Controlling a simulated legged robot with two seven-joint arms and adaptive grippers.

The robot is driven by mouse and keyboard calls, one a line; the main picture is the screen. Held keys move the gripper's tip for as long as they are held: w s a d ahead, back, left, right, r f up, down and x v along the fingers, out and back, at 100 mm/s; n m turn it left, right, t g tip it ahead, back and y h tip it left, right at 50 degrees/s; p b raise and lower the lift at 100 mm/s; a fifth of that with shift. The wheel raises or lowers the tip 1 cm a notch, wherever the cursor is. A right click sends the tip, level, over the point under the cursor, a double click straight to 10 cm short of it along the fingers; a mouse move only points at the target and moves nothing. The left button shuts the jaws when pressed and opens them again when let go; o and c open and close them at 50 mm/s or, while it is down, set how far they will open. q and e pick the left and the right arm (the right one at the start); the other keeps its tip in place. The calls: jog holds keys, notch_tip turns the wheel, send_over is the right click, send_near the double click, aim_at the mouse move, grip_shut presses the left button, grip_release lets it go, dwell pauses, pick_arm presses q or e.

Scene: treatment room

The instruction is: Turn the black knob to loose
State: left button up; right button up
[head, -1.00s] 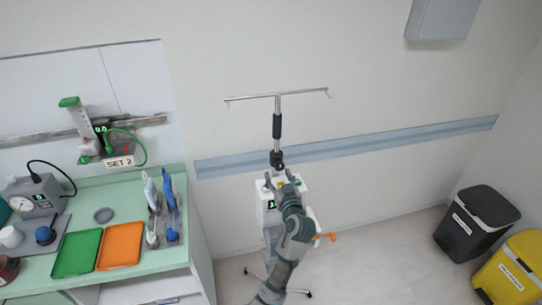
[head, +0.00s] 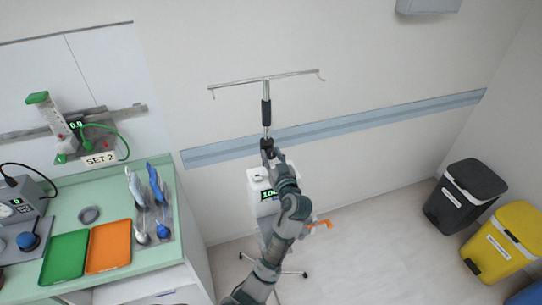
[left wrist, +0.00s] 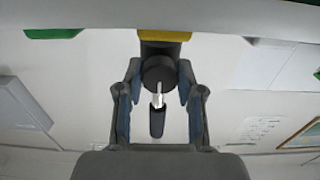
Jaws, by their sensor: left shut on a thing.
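The black knob (head: 266,145) is on the metal IV pole, below the pole's black grip (head: 266,112). In the left wrist view it shows as a dark round piece (left wrist: 158,72) between my fingers. My left gripper (head: 271,155) comes up from below and is shut on the knob, with one finger on each side; the left wrist view shows the same fingers (left wrist: 160,84). The fingers partly hide the knob in the head view. Its turned position cannot be read. My right gripper is not in view.
A white device with a green display (head: 267,194) is on the stand below the knob, partly behind my arm. An orange handle (head: 320,224) sticks out at its right. The green counter (head: 188,215) is at left; a black bin (head: 466,195) and a yellow bin (head: 508,245) stand at right.

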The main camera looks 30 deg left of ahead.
pick_arm(q)
jog(key=shift+d, duration=0.1)
jog(key=shift+m+p, duration=0.3)
jog(key=m+p, duration=0.4)
jog(key=m, duration=0.1)
jog(key=shift+m, duration=0.3)
jog(key=m+p, duration=0.3)
jog(key=m, duration=0.1)
jog(key=shift+d, duration=0.1)
jog(key=m+p, duration=0.4)
jog(key=m, duration=0.2)
jog(key=shift+f+p, duration=0.15)
jog(key=shift+p, duration=0.2)
jog(key=m+p, duration=0.2)
jog(key=m, duration=0.1)
jog(key=shift+d+f+m, duration=0.1)
jog(key=shift+f+m, duration=0.1)
jog(key=shift+m, duration=0.1)
jog(key=m, duration=0.2)
jog(key=shift+f+m+p, duration=0.2)
jog(key=shift+m+p, duration=0.2)
jog(key=shift+d+m, duration=0.1)
jog(key=shift+m, duration=0.6)
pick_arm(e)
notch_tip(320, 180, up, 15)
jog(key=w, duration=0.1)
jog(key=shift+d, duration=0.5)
